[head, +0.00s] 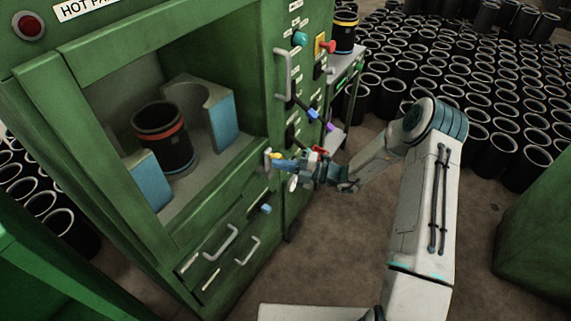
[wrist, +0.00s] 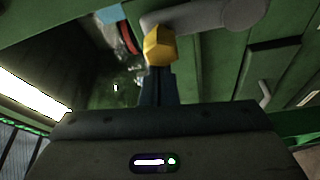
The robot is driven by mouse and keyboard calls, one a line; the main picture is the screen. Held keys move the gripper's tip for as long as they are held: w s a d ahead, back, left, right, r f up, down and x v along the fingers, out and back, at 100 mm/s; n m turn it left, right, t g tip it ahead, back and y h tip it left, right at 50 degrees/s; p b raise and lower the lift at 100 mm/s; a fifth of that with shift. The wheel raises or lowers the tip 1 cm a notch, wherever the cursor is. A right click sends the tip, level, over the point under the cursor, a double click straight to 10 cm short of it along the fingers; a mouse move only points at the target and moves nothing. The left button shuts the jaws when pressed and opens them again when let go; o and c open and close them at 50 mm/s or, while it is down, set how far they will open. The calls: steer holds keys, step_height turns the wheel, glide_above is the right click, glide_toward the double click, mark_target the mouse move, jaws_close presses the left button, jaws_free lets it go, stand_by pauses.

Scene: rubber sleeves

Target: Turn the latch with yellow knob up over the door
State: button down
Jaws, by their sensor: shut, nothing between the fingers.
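The yellow knob (head: 276,155) is at the right edge of the green machine's window opening, near its lower corner. In the wrist view the yellow knob (wrist: 160,45) sits on a grey latch bar (wrist: 205,15) that runs to the right towards a round pivot. My gripper (head: 284,163) is shut and empty, with its tips right at the knob. In the wrist view my gripper's fingers (wrist: 157,82) are together just below the knob and overlap it in the picture. I cannot tell whether they touch it. The latch is mostly hidden in the head view.
Inside the window opening a black sleeve with a red band (head: 161,137) stands between blue-sided blocks. Drawer handles (head: 218,241) stick out below. A grey handle (head: 282,76) and coloured knobs are at the right. Many black sleeves (head: 440,75) stand behind my arm.

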steer(key=shift+w+r, duration=0.1)
steer(key=shift+w, duration=0.05)
stand_by(0.3)
steer(key=s+d, duration=0.5)
steer(key=d, duration=0.3)
steer(key=shift+s, duration=0.2)
stand_by(0.4)
